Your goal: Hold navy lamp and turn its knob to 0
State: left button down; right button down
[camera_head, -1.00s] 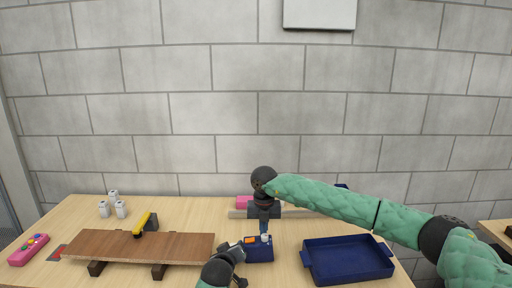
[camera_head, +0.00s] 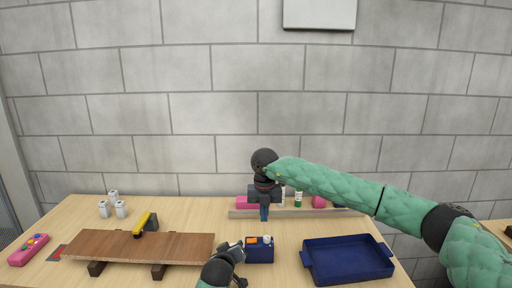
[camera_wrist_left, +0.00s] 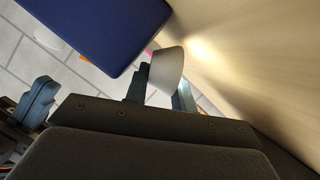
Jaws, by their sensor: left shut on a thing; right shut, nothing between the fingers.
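The navy lamp (camera_head: 259,254) is a small navy box on the table, with an orange patch and a small whitish knob (camera_head: 267,239) on top. The knob's setting is too small to read. My left gripper (camera_head: 241,247) is at the box's left side. In the left wrist view its fingers (camera_wrist_left: 160,88) are shut on a pale grey tapered part (camera_wrist_left: 166,70) beside the navy box (camera_wrist_left: 88,25). My right gripper (camera_head: 264,213) is shut and empty, fingers pointing down, above and behind the lamp, apart from the knob.
A navy tray (camera_head: 346,278) stands right of the lamp. A brown board (camera_head: 125,245) on dark supports is at left, with a yellow-and-black tool (camera_head: 146,224). A beige rail (camera_head: 237,214) with a pink block (camera_head: 246,202) lies behind. Whitish blocks (camera_head: 112,207) and a pink controller (camera_head: 29,250) are far left.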

pick_arm(q)
jog(key=c, duration=1.1)
grip_release()
jog(key=shift+s, duration=0.1)
